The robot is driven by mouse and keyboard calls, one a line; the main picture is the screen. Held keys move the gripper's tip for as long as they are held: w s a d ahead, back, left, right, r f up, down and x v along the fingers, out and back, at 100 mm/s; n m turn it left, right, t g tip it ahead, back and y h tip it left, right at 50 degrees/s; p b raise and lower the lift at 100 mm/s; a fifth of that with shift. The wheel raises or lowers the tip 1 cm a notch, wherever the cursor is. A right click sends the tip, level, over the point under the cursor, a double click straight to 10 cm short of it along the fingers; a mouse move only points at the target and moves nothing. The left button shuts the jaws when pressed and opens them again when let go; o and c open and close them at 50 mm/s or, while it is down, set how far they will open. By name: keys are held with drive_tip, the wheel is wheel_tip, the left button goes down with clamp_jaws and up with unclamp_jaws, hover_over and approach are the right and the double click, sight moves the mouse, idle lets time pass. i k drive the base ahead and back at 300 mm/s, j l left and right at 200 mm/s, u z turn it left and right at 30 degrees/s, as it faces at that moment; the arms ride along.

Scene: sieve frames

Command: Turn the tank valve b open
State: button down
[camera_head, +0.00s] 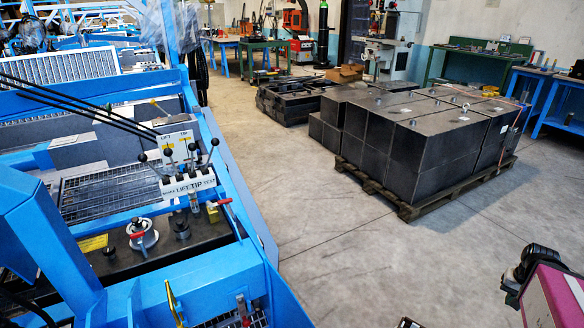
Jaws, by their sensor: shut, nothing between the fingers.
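Several possible valves show on the blue machine (222,170) at the left, and I cannot tell which one is tank valve b. One fitting with a red handle (137,236) stands by a round silver cap (146,240) on the dark tank top (165,262). A second red lever (223,202) sits on a yellow fitting (213,212) to the right. A yellow handle (172,300) stands upright at the front, and a small fitting (242,308) is beside it. I cannot make out my gripper's fingers in this view.
Black-knobbed levers (168,157) rise behind the valves, near a "LIFT TIP" plate (188,185). A blue frame post (45,235) and beam stand in front. Open concrete floor (335,250) lies right of the machine. A pallet (408,212) of dark blocks stands beyond.

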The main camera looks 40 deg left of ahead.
sight(229, 200)
drive_tip(key=i+j+u, duration=0.2)
drive_tip(key=i+u, duration=0.3)
drive_tip(key=i, duration=0.2)
drive_tip(key=i+u, duration=0.45)
drive_tip(key=i, duration=0.25)
drive_tip(key=i+l+u, duration=0.35)
drive_tip(key=i+u, duration=0.15)
drive_tip(key=i, duration=0.2)
drive_tip(key=i+u, duration=0.15)
drive_tip(key=u, duration=0.25)
drive_tip(key=i+u, duration=0.15)
drive_tip(key=u, duration=0.25)
drive_tip(key=i+l+u, duration=0.1)
drive_tip(key=u, duration=0.35)
drive_tip(key=i+l+u, duration=0.1)
drive_tip(key=u, duration=1.45)
drive_tip(key=k+j+z, duration=0.2)
drive_tip(key=j, duration=0.15)
